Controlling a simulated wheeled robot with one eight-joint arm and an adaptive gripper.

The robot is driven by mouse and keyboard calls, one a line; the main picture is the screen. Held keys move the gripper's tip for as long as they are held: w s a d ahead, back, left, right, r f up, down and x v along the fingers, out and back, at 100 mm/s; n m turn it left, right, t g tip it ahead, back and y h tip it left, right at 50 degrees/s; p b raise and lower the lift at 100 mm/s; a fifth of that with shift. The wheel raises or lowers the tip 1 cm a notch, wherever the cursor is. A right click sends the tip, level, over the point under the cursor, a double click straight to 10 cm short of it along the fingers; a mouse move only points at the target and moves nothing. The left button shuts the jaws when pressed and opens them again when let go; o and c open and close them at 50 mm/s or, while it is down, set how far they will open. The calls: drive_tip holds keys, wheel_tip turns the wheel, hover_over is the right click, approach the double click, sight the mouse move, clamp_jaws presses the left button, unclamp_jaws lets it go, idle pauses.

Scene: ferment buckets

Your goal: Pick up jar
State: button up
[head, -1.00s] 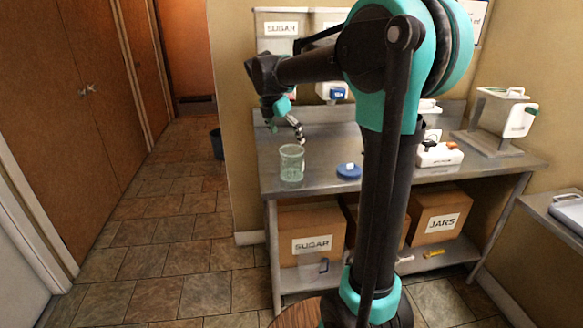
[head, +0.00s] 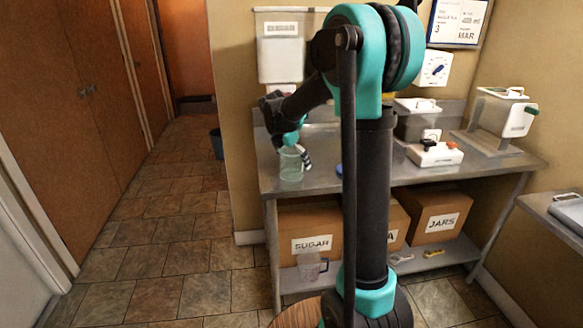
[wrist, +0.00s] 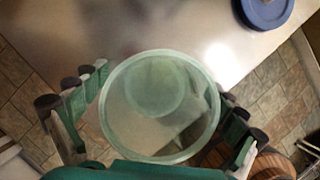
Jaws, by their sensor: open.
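The jar (head: 290,165) is clear greenish glass and stands upright on the metal worktop near its left front corner. My gripper (head: 297,150) is over the jar and reaches down around its upper part in the head view. In the wrist view the jar's round open mouth (wrist: 160,108) lies between the spread fingers of my gripper (wrist: 157,112), one on each side. The gripper is open. I cannot tell whether either finger touches the glass.
The metal worktop (head: 320,182) has a blue lid (wrist: 264,10) near the jar, mostly hidden behind my arm in the head view. A white device (head: 435,153) stands to the right. Labelled boxes (head: 311,230) sit on the shelf below. The tiled floor at left is clear.

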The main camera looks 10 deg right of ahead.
drive_tip(key=c, duration=1.5)
